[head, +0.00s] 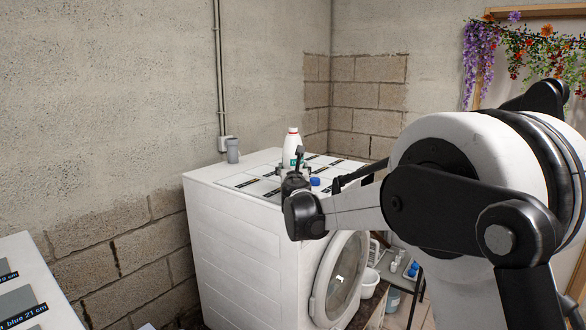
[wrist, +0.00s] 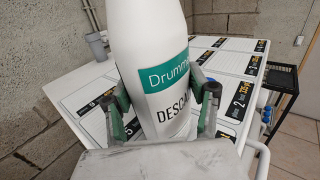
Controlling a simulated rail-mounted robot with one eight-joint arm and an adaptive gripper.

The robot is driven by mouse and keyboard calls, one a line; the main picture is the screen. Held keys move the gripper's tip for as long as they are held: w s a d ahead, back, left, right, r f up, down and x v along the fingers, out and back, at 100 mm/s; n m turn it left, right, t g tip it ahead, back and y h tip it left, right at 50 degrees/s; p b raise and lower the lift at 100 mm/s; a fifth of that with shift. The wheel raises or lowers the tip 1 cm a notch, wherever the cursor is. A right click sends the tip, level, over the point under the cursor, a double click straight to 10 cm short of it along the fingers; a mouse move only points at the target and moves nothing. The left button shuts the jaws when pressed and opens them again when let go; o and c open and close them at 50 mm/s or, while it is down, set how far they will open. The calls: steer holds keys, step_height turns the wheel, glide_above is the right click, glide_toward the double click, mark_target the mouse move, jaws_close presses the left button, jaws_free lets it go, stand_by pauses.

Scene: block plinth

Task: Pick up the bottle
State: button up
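The white bottle (head: 293,148) with a red cap and green label stands upright on top of the white washing machine (head: 230,190). In the wrist view the bottle (wrist: 155,70) is large and close, its cap out of frame. My gripper (head: 298,168) is at the bottle's near side, low on its body. In the wrist view my gripper (wrist: 163,100) has one finger on each side of the bottle. A narrow gap shows by the right finger, so it looks open around the bottle. The bottle's base is hidden by the gripper.
A grey cup (head: 232,151) stands at the machine's back left corner. Labelled cards (wrist: 235,95) lie on the top. Block walls are close behind. A black rack (wrist: 282,85) stands to the right.

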mark_target(293, 156)
steer(key=c, duration=0.9)
steer(key=shift+r, duration=0.1)
steer(key=shift+c, duration=0.2)
steer(key=shift+r, duration=0.15)
step_height(293, 156, up, 4)
steer(key=shift+f+b, duration=0.25)
steer(key=shift+b, duration=0.15)
steer(key=s+a+r, duration=0.2)
steer(key=a+r, duration=0.1)
steer(key=a, duration=0.2)
steer(key=s+a+r+b, duration=0.1)
steer(key=s+a+r, duration=0.1)
steer(key=a+r, duration=0.2)
steer(key=shift+s+a, duration=0.35)
steer(key=shift+a, duration=0.5)
